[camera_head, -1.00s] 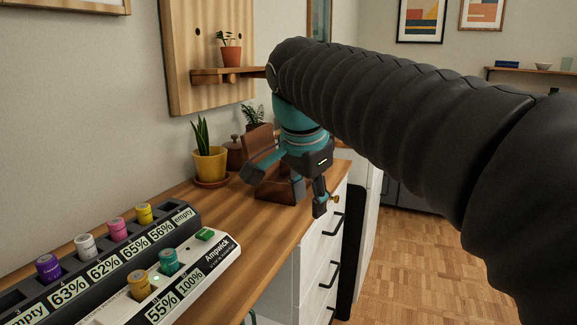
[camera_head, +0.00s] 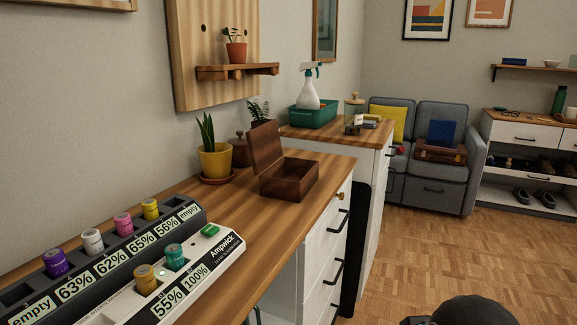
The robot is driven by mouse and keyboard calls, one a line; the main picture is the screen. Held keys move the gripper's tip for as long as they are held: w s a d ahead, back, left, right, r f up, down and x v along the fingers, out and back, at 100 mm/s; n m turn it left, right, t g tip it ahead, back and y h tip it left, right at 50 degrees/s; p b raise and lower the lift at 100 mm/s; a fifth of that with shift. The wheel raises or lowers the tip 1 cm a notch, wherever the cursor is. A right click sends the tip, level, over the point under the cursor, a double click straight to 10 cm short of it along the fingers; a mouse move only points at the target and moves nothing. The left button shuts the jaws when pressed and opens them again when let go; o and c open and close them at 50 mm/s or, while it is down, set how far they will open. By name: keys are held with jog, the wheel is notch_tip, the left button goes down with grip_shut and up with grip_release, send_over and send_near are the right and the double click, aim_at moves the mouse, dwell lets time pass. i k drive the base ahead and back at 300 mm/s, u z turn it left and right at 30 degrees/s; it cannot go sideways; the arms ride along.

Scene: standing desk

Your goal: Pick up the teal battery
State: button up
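The teal battery (camera_head: 174,256) stands upright in a slot of the white Ampwick charger (camera_head: 212,262) on the wooden desk, by the label reading 100%. A yellow-orange battery (camera_head: 145,280) stands in the slot beside it, by the label reading 55%. My gripper is not in view. Only a dark rounded piece of my arm shows at the bottom right edge.
A dark rack (camera_head: 28,293) behind the charger holds purple (camera_head: 55,262), white (camera_head: 92,241), pink (camera_head: 123,224) and yellow (camera_head: 150,209) batteries. An open wooden box (camera_head: 289,180) and a potted plant (camera_head: 214,160) stand farther back. The desk's right strip is clear.

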aim_at(175, 258)
jog(key=u, duration=1.55)
